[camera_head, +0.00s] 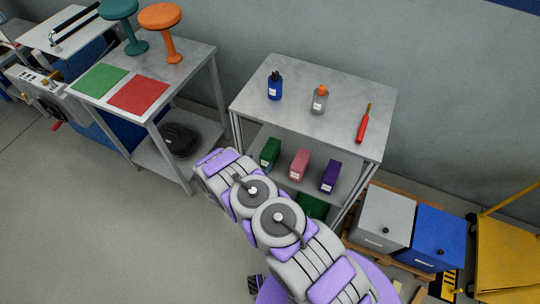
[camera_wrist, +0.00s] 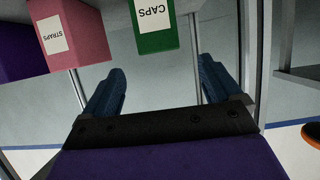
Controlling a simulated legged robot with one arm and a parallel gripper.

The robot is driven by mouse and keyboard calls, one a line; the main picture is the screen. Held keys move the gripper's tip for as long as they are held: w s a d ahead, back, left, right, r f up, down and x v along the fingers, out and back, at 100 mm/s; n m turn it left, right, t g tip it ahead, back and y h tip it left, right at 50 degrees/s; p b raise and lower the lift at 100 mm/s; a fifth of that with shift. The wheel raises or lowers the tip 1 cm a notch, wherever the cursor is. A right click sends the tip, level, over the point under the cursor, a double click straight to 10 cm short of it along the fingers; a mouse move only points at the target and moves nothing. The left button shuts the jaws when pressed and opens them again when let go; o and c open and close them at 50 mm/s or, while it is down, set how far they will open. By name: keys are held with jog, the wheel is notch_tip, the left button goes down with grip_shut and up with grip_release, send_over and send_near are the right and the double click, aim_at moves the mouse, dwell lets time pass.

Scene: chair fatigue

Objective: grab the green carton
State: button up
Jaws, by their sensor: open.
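The green carton (camera_head: 270,153) stands on the lower shelf of the middle table, at the left end of a row of cartons. In the wrist view the green carton (camera_wrist: 176,42) shows upside down at the top, with a white CAPS label. My gripper (camera_wrist: 160,82) is open and empty, its two blue fingers spread wide. The carton is beyond the fingertips and lies roughly between them across the picture, apart from both. In the head view my arm reaches toward the table's left side, and the fingers cannot be made out there.
A pink carton (camera_head: 299,165) labelled STRAPS and a purple carton (camera_head: 331,176) stand to the right on the same shelf. The tabletop (camera_head: 290,85) above holds two bottles and a red screwdriver (camera_head: 362,126). Table legs flank the shelf. Open floor (camera_head: 100,215) lies to the left.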

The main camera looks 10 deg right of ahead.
aim_at(268, 151)
jog(key=b+x, duration=0.1)
jog(key=x, duration=0.5)
jog(key=shift+a, duration=0.1)
jog(key=shift+r+b+x, duration=0.2)
jog(key=shift+b+x, duration=0.45)
jog(key=shift+x, duration=0.85)
jog(key=shift+r+b+x, duration=0.2)
jog(key=shift+b+x, duration=0.45)
jog(key=shift+x, duration=0.8)
jog(key=c, duration=1.3)
jog(key=shift+r, duration=0.15)
